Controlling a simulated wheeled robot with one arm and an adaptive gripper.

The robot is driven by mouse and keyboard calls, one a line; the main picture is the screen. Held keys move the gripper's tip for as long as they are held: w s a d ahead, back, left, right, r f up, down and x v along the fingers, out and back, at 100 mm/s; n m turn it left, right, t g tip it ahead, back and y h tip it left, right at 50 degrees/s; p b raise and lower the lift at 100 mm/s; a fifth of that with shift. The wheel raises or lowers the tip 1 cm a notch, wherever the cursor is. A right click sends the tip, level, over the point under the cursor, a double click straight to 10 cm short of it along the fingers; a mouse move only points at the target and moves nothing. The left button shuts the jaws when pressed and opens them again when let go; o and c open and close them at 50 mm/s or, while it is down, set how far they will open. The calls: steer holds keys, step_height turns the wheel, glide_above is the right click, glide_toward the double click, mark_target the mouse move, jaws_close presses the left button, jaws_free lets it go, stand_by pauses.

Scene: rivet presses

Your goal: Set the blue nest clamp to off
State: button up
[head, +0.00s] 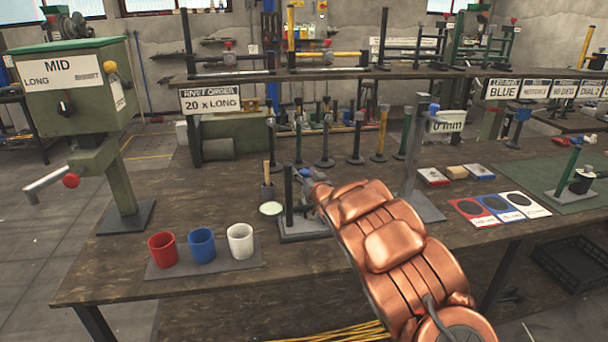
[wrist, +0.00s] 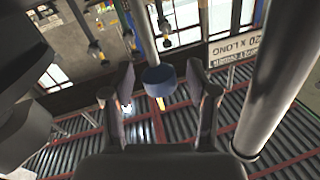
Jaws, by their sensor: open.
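In the wrist view a dark blue round knob (wrist: 160,78) on a grey rod sits between the fingers of my gripper (wrist: 161,70). The fingers are spread, with a gap on each side of the knob; I cannot tell its depth. It looks like the blue nest clamp's handle, but its on or off setting cannot be read. In the head view my gripper (head: 312,178) is small and partly hidden by my copper arm, beside a dark post (head: 289,192) on a grey base plate (head: 300,232).
Red (head: 162,250), blue (head: 202,246) and white (head: 240,240) cups stand front left. A green press (head: 75,85) stands at the left. A tall grey post (head: 413,150) is right of my arm. Several upright tools line the table behind. A grey bar (wrist: 280,85) crosses the wrist view's right side.

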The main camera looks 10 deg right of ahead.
steer(key=shift+c, duration=0.4)
jaws_close()
